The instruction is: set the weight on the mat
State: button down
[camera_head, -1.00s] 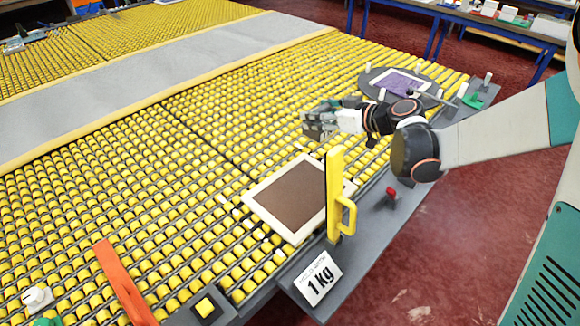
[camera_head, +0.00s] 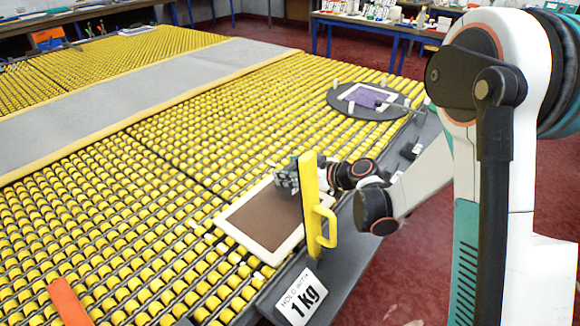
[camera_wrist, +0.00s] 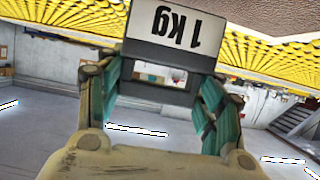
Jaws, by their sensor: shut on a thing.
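The mat (camera_head: 258,217) is a brown rectangle with a cream border on the yellow rollers near the table's front edge. Its brown surface fills the top right of the wrist view (camera_wrist: 270,12). The weight (camera_wrist: 169,26) is a dark block with a white "1 kg" label, upside down in the wrist view. My gripper (camera_head: 287,178) is shut on it, and green-padded fingers show on both sides in the wrist view (camera_wrist: 160,85). In the head view my gripper is at the mat's far right part, partly behind a yellow post. Whether the weight touches the mat is unclear.
The yellow post (camera_head: 311,205) with a side handle stands at the mat's right edge. A "HOLD WITH 1 kg" sign (camera_head: 301,298) stands on the grey front rail. A dark round plate (camera_head: 342,106) with a purple piece (camera_head: 366,96) lies beyond. An orange strip (camera_head: 70,303) is at lower left.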

jog(key=shift+f+b, duration=0.8)
jog(key=shift+f, duration=1.25)
jog(key=shift+f, duration=0.1)
jog(key=shift+c, duration=2.3)
grip_release()
jog(key=shift+s, duration=0.1)
jog(key=p+v, duration=0.4)
jog(key=v, duration=0.8)
